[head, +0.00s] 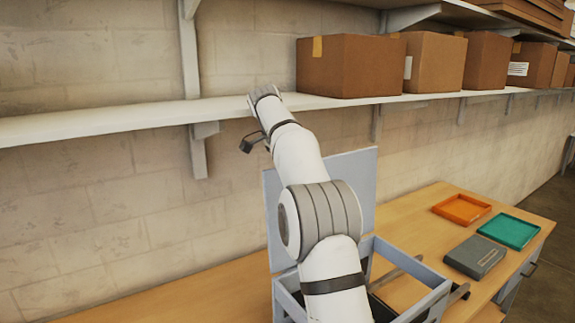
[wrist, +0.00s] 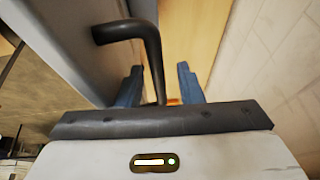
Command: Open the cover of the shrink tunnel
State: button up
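The shrink tunnel (head: 433,283) is a blue-grey open-topped box on the wooden bench, partly hidden behind my arm. Its cover (head: 355,185) stands raised, close to upright, at the box's back left. In the wrist view a grey panel, apparently the cover (wrist: 70,45), fills the upper left, with a dark bent handle (wrist: 152,50) projecting from it. My gripper (wrist: 160,72) has its two blue fingers apart, one on each side of the handle's lower stretch as seen. Gaps show beside the handle; contact cannot be told. The fingers are hidden in the head view.
An orange tray (head: 461,209), a teal tray (head: 509,231) and a grey case (head: 475,257) lie on the bench at right. A white shelf (head: 90,120) with several cardboard boxes (head: 350,66) runs along the wall, close to my raised arm.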

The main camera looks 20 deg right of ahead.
jog(key=v, duration=0.6)
jog(key=shift+a+r, duration=0.15)
jog(key=shift+r, duration=0.25)
jog(key=shift+s+a+r, duration=0.15)
jog(key=shift+r, duration=0.15)
